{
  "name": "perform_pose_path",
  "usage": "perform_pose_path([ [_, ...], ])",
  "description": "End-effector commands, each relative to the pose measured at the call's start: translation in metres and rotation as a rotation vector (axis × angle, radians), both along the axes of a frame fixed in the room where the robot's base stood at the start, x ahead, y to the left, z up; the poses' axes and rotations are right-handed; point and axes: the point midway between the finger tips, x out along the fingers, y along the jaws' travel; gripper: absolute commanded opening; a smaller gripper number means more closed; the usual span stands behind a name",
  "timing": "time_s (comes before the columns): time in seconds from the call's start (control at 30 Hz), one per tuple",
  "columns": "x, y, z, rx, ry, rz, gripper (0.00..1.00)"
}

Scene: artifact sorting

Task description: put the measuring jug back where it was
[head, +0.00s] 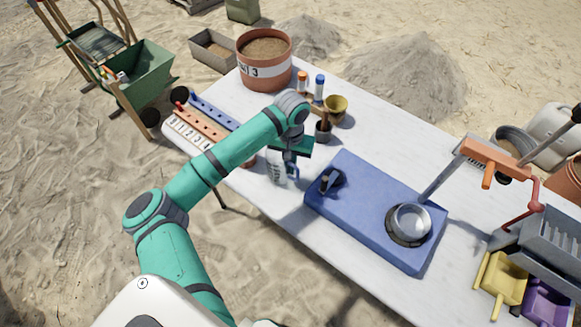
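The measuring jug appears to be the pale, upright vessel with dark markings (279,172) near the table's front edge, just left of the blue mat. A blue part, perhaps its handle, shows on its right side. My gripper (290,153) points down right at the jug's top and hides its upper part. The fingers are too small and too covered to tell whether they are shut on it. I cannot tell whether the jug rests on the table or is slightly raised.
The blue mat (350,220) holds a metal pan (411,221) and a small dark tool (331,181). Behind my gripper stand a dark cup (323,131), a brass funnel-like cup (336,105) and capped tubes. A soil bucket (265,72) and racks (200,118) lie left; coloured scoops (503,279) right.

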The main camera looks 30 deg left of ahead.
Motion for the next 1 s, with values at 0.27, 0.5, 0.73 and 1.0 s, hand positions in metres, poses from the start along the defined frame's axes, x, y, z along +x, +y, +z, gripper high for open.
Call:
perform_pose_path([
  [0.27, 0.0, 0.0, -0.009, -0.001, -0.001, 0.0, 0.0],
  [0.5, 0.0, 0.0, -0.012, -0.001, -0.001, 0.0, 0.16],
  [0.73, 0.0, 0.0, -0.011, -0.001, -0.001, 0.0, 0.21],
  [1.0, 0.001, 0.0, 0.002, 0.001, -0.002, 0.0, 0.21],
])
